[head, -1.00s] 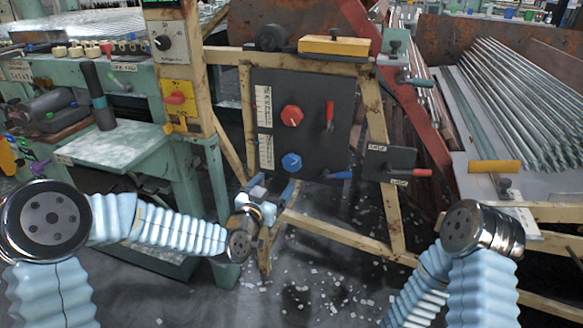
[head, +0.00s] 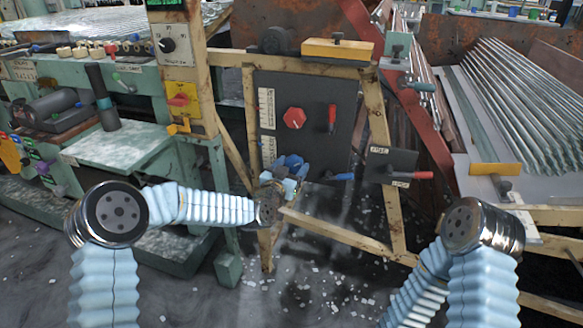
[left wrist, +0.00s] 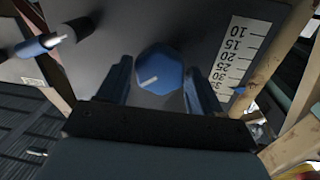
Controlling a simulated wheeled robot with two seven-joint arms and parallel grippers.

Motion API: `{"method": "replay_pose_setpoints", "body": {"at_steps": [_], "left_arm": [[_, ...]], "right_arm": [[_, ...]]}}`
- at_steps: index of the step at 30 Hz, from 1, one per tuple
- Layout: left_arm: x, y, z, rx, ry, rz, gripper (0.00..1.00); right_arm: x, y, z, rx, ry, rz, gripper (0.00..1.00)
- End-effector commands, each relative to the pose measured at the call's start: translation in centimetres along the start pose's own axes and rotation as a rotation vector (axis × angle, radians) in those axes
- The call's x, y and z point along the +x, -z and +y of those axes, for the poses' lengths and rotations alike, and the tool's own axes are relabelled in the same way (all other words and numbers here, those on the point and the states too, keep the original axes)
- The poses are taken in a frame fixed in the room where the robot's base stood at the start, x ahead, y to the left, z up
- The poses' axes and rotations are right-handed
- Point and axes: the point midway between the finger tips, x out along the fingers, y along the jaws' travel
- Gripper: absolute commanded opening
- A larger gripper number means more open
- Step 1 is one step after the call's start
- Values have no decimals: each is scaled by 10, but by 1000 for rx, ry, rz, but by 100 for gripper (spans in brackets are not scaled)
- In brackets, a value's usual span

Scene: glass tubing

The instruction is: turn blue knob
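The blue knob (left wrist: 159,72) sits on a dark panel (left wrist: 105,45) with a white pointer mark on its face. My left gripper (left wrist: 158,75) is open in the left wrist view, one finger on each side of the knob, with a visible gap on both sides. How far the fingertips reach along the knob's depth is hard to tell. In the head view my left gripper (head: 291,166) is at the lower left of the dark panel (head: 335,110) and covers most or all of the blue knob. My right gripper is out of view.
A red knob (head: 294,118) sits above my left gripper, with a red lever (head: 331,118) to its right. A blue-handled lever (head: 340,177) is at the panel's lower edge. A white printed scale (left wrist: 241,55) lies beside the knob. A wooden frame (head: 378,125) surrounds the panel.

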Motion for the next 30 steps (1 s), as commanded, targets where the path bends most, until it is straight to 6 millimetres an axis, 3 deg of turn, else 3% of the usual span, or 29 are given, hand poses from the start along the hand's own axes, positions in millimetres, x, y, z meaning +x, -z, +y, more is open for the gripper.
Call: {"method": "replay_pose_setpoints", "body": {"at_steps": [1, 7, 20, 30], "left_arm": [[0, 0, 0, 0, 0, 0, 57], [0, 0, 0, 0, 0, 0, 27], [0, -2, 1, 95, -2, -6, 26], [0, -2, 3, 374, -4, -29, 26]], "right_arm": [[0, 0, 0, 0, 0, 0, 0], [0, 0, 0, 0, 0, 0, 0], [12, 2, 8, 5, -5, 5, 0], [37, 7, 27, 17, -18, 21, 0]]}}
